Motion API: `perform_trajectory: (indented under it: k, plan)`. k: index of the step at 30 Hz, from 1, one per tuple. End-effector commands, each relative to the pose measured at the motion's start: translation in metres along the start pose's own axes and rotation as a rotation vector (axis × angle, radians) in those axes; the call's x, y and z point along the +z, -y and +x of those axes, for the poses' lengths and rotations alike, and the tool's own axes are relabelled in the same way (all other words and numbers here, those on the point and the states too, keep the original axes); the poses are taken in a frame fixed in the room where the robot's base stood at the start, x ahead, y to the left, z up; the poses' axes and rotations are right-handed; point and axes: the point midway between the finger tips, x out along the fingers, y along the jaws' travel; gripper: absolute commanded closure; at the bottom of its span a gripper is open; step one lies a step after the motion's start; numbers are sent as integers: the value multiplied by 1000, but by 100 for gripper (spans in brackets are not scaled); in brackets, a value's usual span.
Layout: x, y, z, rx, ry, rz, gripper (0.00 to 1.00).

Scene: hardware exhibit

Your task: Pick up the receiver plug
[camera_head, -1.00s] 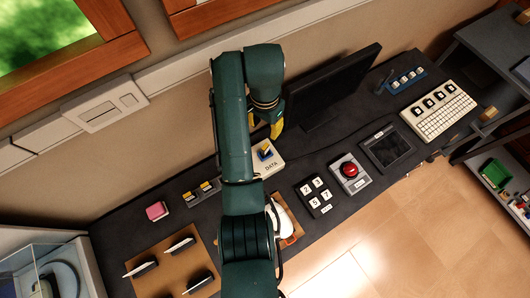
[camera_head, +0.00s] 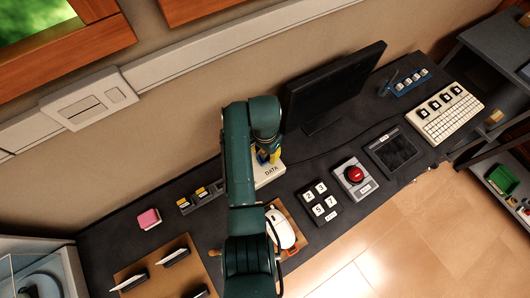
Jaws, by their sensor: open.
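A white block marked DATA (camera_head: 271,174) lies on the dark desk mat, partly hidden by my arm. A small blue and yellow piece (camera_head: 263,156), which looks like the receiver plug, sits on that block. My gripper (camera_head: 268,157), with yellow fingertips, is open and pointing down at this piece. The fingertips overlap the piece in the picture. I cannot tell whether they touch it. My green arm hides the left part of the block.
A black monitor (camera_head: 340,85) stands behind to the right. A white mouse (camera_head: 281,229) lies on a brown board in front. A number keypad (camera_head: 320,202), red button box (camera_head: 354,175) and keyboard (camera_head: 446,113) stand to the right. A pink block (camera_head: 149,218) lies left.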

Motion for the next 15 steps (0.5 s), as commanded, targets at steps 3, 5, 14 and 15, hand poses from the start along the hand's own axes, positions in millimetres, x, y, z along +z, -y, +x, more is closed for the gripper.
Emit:
perform_trajectory:
  k: [3, 5, 14, 15]
  plan:
    - [0, 0, -1, 0, 0, 0, 51]
    - [0, 0, -1, 0, 1, 0, 62]
    - [0, 0, -1, 1, 1, 0, 100]
    - [0, 0, -1, 1, 1, 0, 100]
